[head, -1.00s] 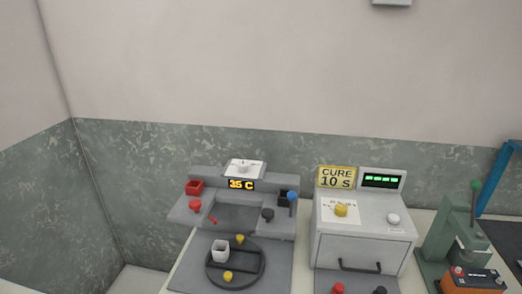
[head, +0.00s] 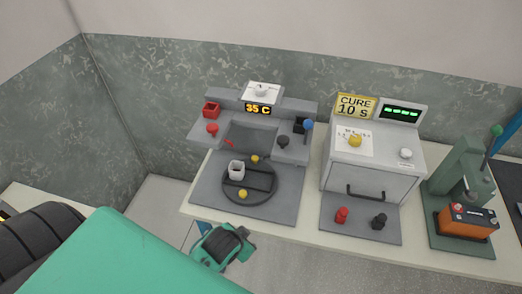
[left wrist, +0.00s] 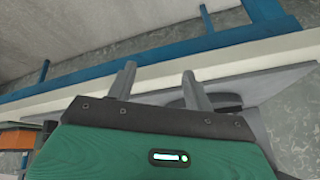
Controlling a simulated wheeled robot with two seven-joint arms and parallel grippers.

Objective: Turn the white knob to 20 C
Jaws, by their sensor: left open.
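The white knob (head: 262,90) sits on a white dial plate on top of the grey station at the back of the table. The orange display (head: 257,109) below it reads 35 C. My left gripper (head: 205,228) is in front of the table's front edge, low and well short of the knob. In the left wrist view its two fingers (left wrist: 158,88) are apart with nothing between them. The knob is not seen in the left wrist view. My right gripper is not in view.
The station has a round turntable (head: 249,199), a white cup (head: 236,170), a red bin (head: 211,110) and a blue-topped lever (head: 308,125). A grey oven box (head: 374,178) with a yellow knob stands to the right. A green press (head: 458,165) stands farther right, with an orange battery (head: 467,221).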

